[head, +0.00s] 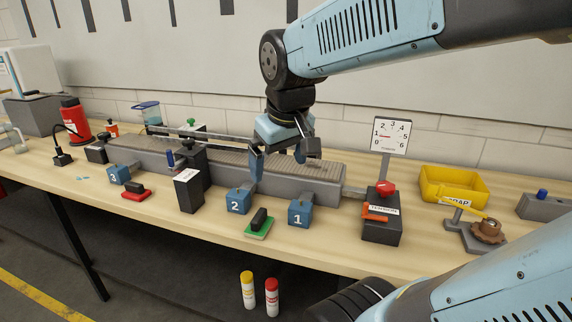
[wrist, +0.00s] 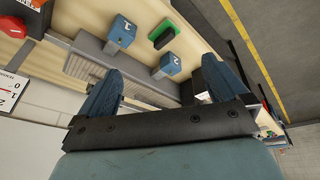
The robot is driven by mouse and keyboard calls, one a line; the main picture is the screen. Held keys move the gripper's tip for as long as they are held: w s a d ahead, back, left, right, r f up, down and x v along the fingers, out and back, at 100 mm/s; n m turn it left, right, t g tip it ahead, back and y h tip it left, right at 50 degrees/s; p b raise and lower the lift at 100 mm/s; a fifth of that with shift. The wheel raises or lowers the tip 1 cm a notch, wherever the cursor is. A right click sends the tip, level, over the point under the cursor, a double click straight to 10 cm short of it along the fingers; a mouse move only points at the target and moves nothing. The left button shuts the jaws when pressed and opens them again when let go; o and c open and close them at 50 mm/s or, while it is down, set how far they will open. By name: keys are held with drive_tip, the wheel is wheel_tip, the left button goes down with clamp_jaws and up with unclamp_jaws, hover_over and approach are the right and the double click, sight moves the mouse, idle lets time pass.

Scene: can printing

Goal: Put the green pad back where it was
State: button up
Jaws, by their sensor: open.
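The green pad (head: 257,232), with a black handle on top, lies on the front of the table between the blue block marked 2 (head: 238,201) and the blue block marked 1 (head: 300,213). The green pad also shows in the wrist view (wrist: 163,36), near the top middle. My gripper (head: 279,168) is open and empty, above the grey conveyor (head: 320,183), behind and above the pad. Its two blue fingers (wrist: 162,92) are spread wide in the wrist view, with nothing between them.
A red pad (head: 135,192) lies by the blue block marked 3 (head: 118,174). A black box (head: 188,190) stands left of block 2. A black box with a red button (head: 384,212), a dial sign (head: 391,136) and a yellow bin (head: 455,187) are at the right.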

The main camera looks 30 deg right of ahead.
drive_tip(key=shift+m+t, duration=0.8)
drive_tip(key=shift+t, duration=0.1)
drive_tip(key=shift+s+r, duration=0.2)
drive_tip(key=shift+s, duration=0.8)
drive_tip(key=shift+s+r, duration=0.2)
drive_tip(key=shift+s, duration=0.8)
